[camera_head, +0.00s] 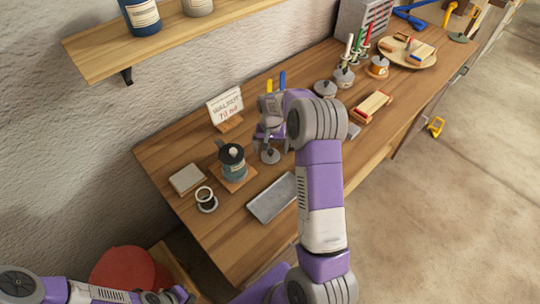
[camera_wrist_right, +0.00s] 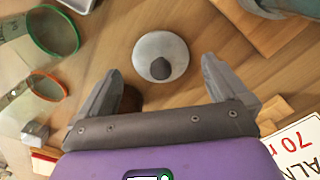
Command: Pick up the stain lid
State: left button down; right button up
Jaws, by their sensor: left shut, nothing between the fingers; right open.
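The stain lid is a round grey disc with a dark knob. It lies on the wooden bench in the head view (camera_head: 270,156) and near the top middle of the right wrist view (camera_wrist_right: 160,47). My right gripper (camera_head: 272,138) is over the bench just behind the lid in the head view. In the right wrist view its open fingers (camera_wrist_right: 162,70) are spread to either side of the knob, with nothing held. My left gripper (camera_head: 178,296) is low at the bottom left, shut and empty, away from the bench.
A dark-topped tin (camera_head: 232,165) stands on a wooden board left of the lid. A grey tray (camera_head: 272,198) lies in front. A lettered card (camera_head: 225,105) stands behind. Glasses with green (camera_wrist_right: 72,45) and orange (camera_wrist_right: 63,82) rims are left in the wrist view.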

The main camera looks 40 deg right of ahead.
aim_at(272, 156)
notch_tip(272, 156, down, 3)
jog(key=shift+r, duration=0.2)
jog(key=shift+w, duration=0.1)
jog(key=c, duration=1)
